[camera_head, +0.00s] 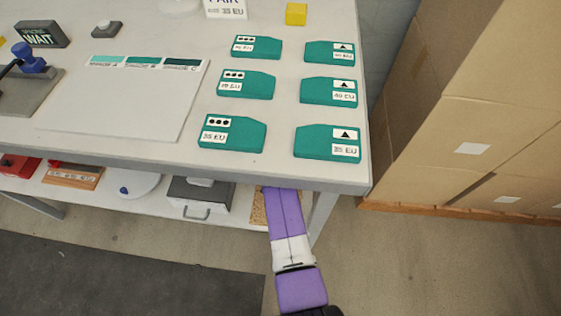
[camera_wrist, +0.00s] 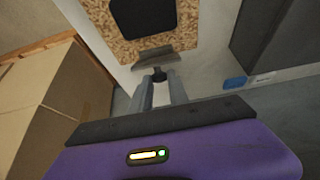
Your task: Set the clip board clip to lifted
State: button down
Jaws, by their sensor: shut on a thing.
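The clip board (camera_wrist: 98,22) is a speckled brown board with a black sheet on it, lying on the lower shelf in the wrist view. Its grey metal clip (camera_wrist: 172,59) sits at the near edge, with a small dark tab (camera_wrist: 159,75) pointing toward me. My gripper (camera_wrist: 160,84) is shut on this tab, with one finger on each side. I cannot tell the clip's angle clearly. In the head view only a speckled strip of the clip board (camera_head: 257,207) shows beside my purple arm; the table edge hides the clip and my fingertips.
The tabletop (camera_head: 120,160) overhangs the shelf (camera_head: 150,199). A dark grey box with a handle (camera_head: 198,195) stands left of the clip board. A table leg (camera_head: 322,212) is close to my arm on the right. Cardboard boxes (camera_head: 467,130) stand farther right.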

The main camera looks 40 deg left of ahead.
dwell(0.3)
jog(key=c, duration=1.3)
grip_release()
jog(key=shift+f, duration=0.1)
jog(key=shift+r, duration=0.3)
jog(key=s+d+p, duration=0.1)
jog(key=s+d, duration=0.1)
jog(key=s, duration=0.1)
jog(key=s+d+p, duration=0.1)
jog(key=s+d, duration=0.1)
jog(key=s, duration=0.2)
jog(key=s+d+p, duration=0.1)
jog(key=s+d, duration=0.1)
jog(key=s, duration=0.1)
jog(key=shift+s+d+r+p, duration=0.25)
jog(key=shift+s+p, duration=0.05)
jog(key=shift+p, duration=0.1)
